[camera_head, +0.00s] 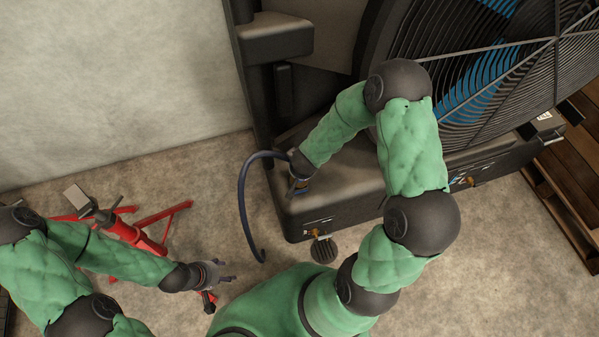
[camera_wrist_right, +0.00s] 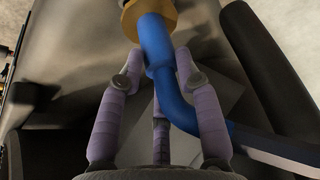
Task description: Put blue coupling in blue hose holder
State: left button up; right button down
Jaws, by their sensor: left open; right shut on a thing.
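The blue coupling (camera_wrist_right: 156,42) is between the fingers of my right gripper (camera_wrist_right: 158,66) in the right wrist view. My right gripper is shut on it. A brass-coloured ring (camera_wrist_right: 148,18) sits at the coupling's far end; I cannot tell whether it belongs to a holder. The dark blue hose (camera_head: 242,203) bends away from the gripper and hangs in a curve to the left in the head view. My right gripper (camera_head: 298,185) is over the left end of the black machine base. My left gripper (camera_head: 222,272) is open and empty at lower left. I cannot clearly identify the blue hose holder.
A large caged fan (camera_head: 480,75) stands on the black machine base (camera_head: 335,190). A red stand (camera_head: 135,235) is on the floor beside my left arm. A wooden pallet (camera_head: 565,200) lies at the right. A pale wall (camera_head: 110,80) is at the upper left.

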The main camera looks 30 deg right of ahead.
jog(key=shift+w+d, duration=0.2)
jog(key=shift+w, duration=0.45)
notch_tip(320, 180, down, 4)
jog(key=b, duration=0.3)
jog(key=shift+r, duration=0.3)
jog(key=c, duration=0.9)
grip_release()
jog(key=shift+s, duration=0.15)
jog(key=shift+o, duration=0.2)
